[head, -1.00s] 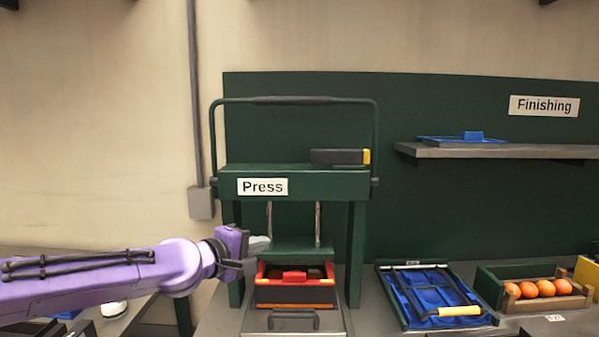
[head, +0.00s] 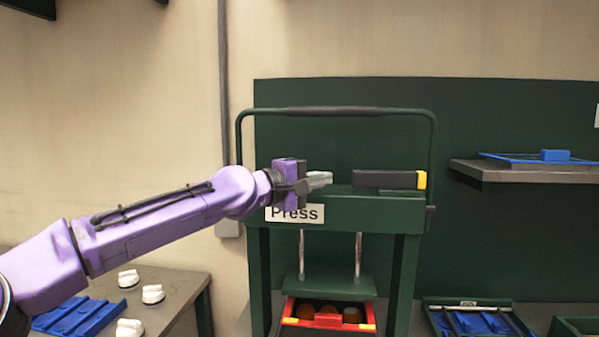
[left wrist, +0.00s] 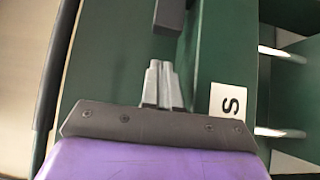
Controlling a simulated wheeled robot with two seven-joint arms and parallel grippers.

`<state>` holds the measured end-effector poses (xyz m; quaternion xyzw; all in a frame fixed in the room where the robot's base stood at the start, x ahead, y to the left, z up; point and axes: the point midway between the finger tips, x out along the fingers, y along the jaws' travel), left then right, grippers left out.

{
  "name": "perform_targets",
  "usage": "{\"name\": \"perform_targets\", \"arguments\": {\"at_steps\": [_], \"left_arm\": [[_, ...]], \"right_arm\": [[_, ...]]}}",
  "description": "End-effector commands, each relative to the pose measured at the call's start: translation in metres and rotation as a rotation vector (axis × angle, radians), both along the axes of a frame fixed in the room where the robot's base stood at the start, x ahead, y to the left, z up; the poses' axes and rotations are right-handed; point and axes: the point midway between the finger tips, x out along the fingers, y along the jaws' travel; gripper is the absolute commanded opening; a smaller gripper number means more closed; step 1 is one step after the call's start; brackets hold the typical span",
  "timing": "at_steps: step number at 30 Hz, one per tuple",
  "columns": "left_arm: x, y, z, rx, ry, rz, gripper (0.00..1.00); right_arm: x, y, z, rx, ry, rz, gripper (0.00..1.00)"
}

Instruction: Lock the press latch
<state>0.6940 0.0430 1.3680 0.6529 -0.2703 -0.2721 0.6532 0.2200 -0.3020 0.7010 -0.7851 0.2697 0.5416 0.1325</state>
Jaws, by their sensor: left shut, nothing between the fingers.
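The green press (head: 385,213) stands in the head view with its handle bar (head: 335,111) raised above its top beam. The press latch (head: 385,179), a black bar with a yellow right end, lies along the top of the beam. My left gripper (head: 320,179) is shut and empty, just left of the latch's black end with a small gap. In the left wrist view its fingertips (left wrist: 162,75) are together, and the dark latch end (left wrist: 170,15) lies ahead of them. My right gripper is not in view.
A red crate (head: 328,320) with round dark orange things sits under the press plate. A shelf (head: 510,172) with a blue tray is at the right. A side table (head: 180,285) at the lower left holds white-topped objects and a blue rack (head: 82,317).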

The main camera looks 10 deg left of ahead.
Motion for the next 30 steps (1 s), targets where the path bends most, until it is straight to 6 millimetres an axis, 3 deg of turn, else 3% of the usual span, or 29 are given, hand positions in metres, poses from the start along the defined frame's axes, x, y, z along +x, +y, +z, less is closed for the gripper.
{"name": "perform_targets", "arguments": {"at_steps": [7, 20, 30], "left_arm": [[0.001, -0.035, 0.002, 0.001, 0.000, 0.000, 0.00], [0.001, -0.042, 0.000, 0.000, 0.000, 0.001, 0.00], [0.001, -0.095, 0.002, 0.001, 0.000, 0.000, 0.00]], "right_arm": [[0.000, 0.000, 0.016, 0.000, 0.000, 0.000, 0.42], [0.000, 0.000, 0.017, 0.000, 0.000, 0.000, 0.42], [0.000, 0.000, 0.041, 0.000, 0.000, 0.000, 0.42]]}}
